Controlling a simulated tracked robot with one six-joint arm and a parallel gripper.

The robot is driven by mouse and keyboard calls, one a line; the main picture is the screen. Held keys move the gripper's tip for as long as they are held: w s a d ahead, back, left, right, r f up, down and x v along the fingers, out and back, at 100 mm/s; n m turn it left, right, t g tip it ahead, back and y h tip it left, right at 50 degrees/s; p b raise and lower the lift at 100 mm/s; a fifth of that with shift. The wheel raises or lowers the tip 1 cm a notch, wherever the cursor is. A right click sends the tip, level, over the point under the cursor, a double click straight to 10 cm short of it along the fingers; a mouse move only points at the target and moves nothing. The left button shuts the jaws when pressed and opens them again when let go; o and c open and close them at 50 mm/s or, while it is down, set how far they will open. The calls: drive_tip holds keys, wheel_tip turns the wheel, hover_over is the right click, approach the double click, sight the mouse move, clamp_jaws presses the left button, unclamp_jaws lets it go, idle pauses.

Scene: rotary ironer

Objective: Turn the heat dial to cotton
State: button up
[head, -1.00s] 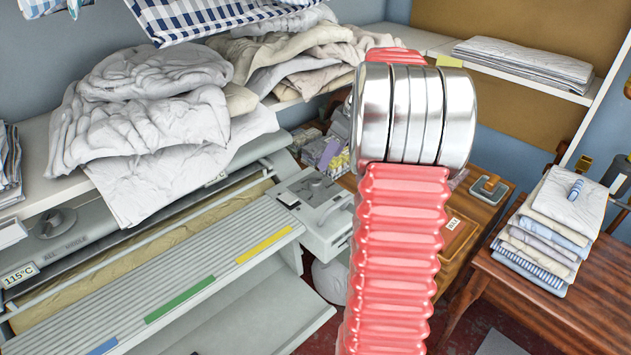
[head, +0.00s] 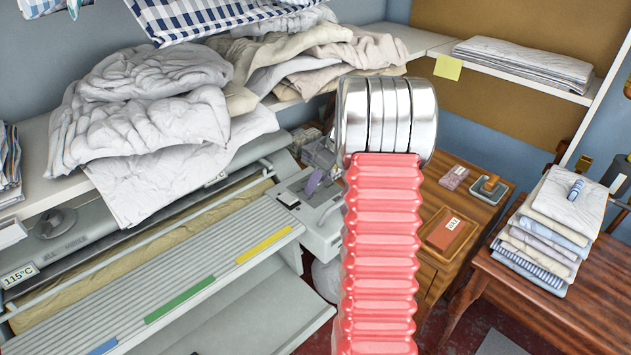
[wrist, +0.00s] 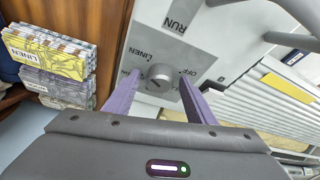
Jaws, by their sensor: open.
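In the wrist view the grey round heat dial (wrist: 160,76) sits on a pale control panel (wrist: 185,52). LINEN is printed on its left side and OFF on its right. A dark line shows on the dial's face; I cannot read its exact setting, and no cotton label is readable. My gripper (wrist: 159,84) is open, with one purple finger on each side of the dial. Whether either finger touches it is unclear. In the head view a purple finger (head: 314,182) shows over the ironer's end box (head: 300,212); my red arm hides part of that area.
Crumpled linen (head: 150,100) lies on the shelf above. A wooden cabinet (head: 465,195) stands right of my arm. Linen-labelled packets (wrist: 50,60) stand left of the panel.

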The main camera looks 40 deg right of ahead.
drive_tip(key=c, duration=1)
drive_tip(key=shift+a, duration=0.3)
drive_tip(key=shift+d, duration=0.15)
drive_tip(key=shift+c, duration=0.2)
